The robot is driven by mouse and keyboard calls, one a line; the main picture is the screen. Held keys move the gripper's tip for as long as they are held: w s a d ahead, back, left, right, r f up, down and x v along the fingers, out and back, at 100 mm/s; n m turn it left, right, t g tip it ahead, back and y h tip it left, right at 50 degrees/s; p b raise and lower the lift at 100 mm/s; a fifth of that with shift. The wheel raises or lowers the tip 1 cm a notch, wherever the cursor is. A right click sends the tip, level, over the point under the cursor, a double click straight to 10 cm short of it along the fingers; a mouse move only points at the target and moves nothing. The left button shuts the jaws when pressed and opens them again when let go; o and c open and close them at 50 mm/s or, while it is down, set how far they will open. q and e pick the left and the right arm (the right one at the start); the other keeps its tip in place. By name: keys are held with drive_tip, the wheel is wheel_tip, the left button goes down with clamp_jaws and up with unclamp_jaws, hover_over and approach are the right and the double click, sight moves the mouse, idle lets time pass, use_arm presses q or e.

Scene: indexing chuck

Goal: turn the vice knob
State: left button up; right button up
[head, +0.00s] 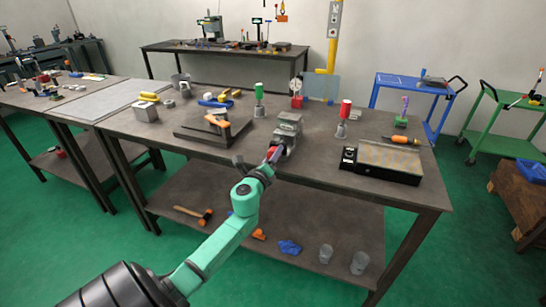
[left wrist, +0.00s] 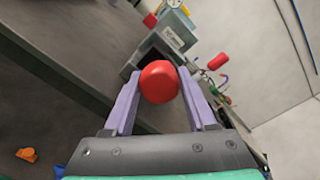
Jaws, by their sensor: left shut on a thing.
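The vice (head: 288,126) is a grey block at the front middle of the workbench, and its grey body also shows in the left wrist view (left wrist: 172,34). Its red round knob (left wrist: 159,84) faces my left wrist camera. In the head view the knob is a small red patch at the gripper, mostly covered. My left gripper (left wrist: 159,77) is shut on the knob, with one purple finger on each side of it. In the head view the left gripper (head: 271,157) reaches the bench's front edge. My right gripper is in neither view.
On the workbench (head: 330,176), a black-sided tray-like unit (head: 382,163) stands right of the vice. A dark plate with an orange-handled tool (head: 218,124) lies left. Green (head: 259,91) and red-topped (head: 345,108) items stand behind. The lower shelf holds a hammer (head: 195,215).

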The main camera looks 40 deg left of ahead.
use_arm(q)
drive_tip(key=shift+f, duration=0.1)
idle(0.4)
drive_tip(key=o, duration=1.4)
drive_tip(key=b+v, duration=0.1)
drive_tip(key=v, duration=1.3)
drive_tip(key=shift+s+d, duration=0.15)
drive_tip(key=shift+s, duration=0.1)
